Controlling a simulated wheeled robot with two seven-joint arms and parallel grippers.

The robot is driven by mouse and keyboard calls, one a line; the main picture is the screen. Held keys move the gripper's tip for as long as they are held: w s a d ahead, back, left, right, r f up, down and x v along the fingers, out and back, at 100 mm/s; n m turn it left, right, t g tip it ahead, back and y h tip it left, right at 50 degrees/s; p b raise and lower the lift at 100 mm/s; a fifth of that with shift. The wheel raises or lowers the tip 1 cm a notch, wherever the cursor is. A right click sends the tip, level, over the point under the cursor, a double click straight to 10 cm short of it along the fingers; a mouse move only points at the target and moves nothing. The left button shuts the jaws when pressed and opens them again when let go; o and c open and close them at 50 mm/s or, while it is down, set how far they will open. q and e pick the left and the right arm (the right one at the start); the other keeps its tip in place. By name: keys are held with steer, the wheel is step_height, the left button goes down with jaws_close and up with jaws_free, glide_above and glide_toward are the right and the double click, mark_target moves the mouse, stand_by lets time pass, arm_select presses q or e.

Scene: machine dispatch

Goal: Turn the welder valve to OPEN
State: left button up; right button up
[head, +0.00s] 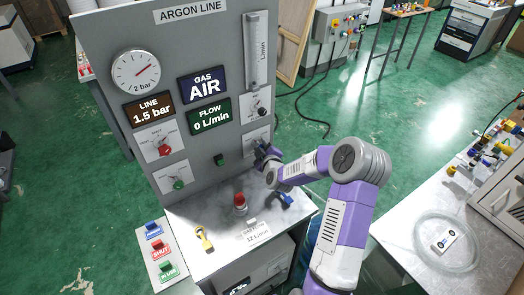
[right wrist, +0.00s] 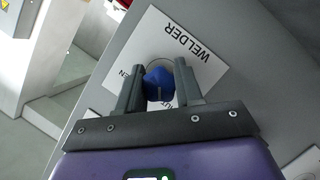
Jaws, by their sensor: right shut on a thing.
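The welder valve is a blue knob (right wrist: 158,86) on a white plate marked WELDER (right wrist: 195,45) in the right wrist view. My right gripper (right wrist: 160,92) has one finger on each side of the knob and is shut on it. In the head view my right gripper (head: 265,157) is at the lower right of the grey ARGON LINE panel (head: 215,135) and hides most of the knob. My left gripper is not in view.
The panel also carries a red knob (head: 164,150), a green knob (head: 178,184) and a black knob (head: 261,111). Displays read AIR (head: 206,87), 1.5 bar and 0 L/min. A red-topped item (head: 240,203), a yellow item (head: 204,238) and a blue item (head: 284,199) are on the ledge below.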

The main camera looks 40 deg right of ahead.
steer(key=shift+f+m+y+b, duration=0.15)
steer(key=shift+m+y+b, duration=0.15)
steer(key=shift+m+b, duration=0.4)
steer(key=shift+d+m+y+b, duration=0.1)
steer(key=shift+m+y+b, duration=0.3)
steer(key=shift+m+b, duration=0.1)
steer(key=shift+s+m+y, duration=0.1)
steer(key=shift+m+y, duration=0.4)
steer(key=shift+m, duration=0.2)
steer(key=shift+m+g, duration=0.3)
steer(key=shift+m+y+p, duration=0.3)
steer(key=shift+y+p, duration=0.1)
steer(key=m+y+p, duration=0.1)
steer(key=p, duration=0.2)
steer(key=m+y+p, duration=0.1)
steer(key=m+p, duration=0.1)
steer(key=p, duration=0.1)
steer(key=m+y+p, duration=0.1)
steer(key=p, duration=0.2)
steer(key=shift+r+m+p, duration=0.25)
steer(key=shift+m+p, duration=0.05)
steer(key=shift+f+m+t+y+p, duration=0.2)
steer(key=shift+m+t+y+p, duration=0.3)
steer(key=shift+m+y+p, duration=0.45)
steer(key=shift+a, duration=0.2)
